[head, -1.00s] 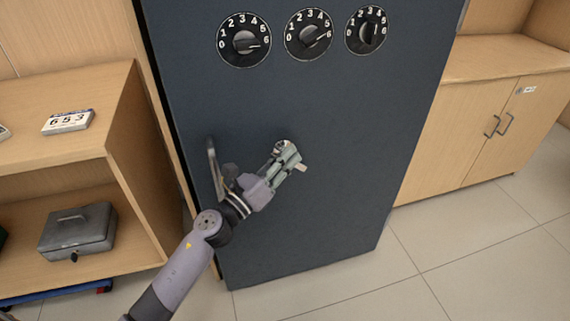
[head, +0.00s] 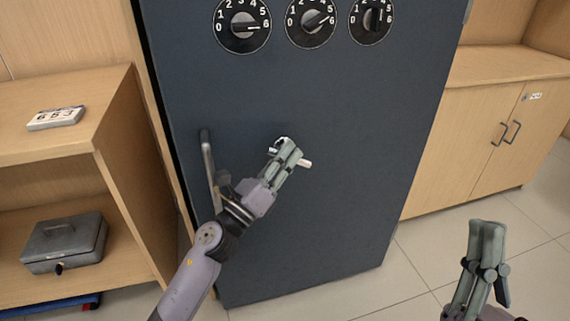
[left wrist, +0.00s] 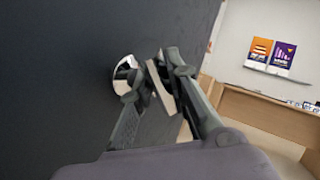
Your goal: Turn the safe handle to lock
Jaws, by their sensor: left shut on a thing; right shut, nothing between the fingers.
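The dark blue safe door (head: 330,210) fills the middle of the head view. Its safe handle has a shiny round hub, and its pale lever end (head: 305,163) sticks out right of my left gripper (head: 287,153). My left gripper is shut on the handle and hides part of it. In the left wrist view, the pale lever (left wrist: 160,86) lies between the fingers, beside the chrome hub (left wrist: 122,73). My right gripper (head: 488,228) is shut and empty at the lower right, apart from the door.
Three numbered dials (head: 242,26) line the door's upper part. A vertical pull bar (head: 208,165) stands left of my left gripper, close to its wrist. A wooden shelf (head: 105,120) with a grey cash box (head: 65,243) is at left. A cabinet (head: 490,135) stands at right.

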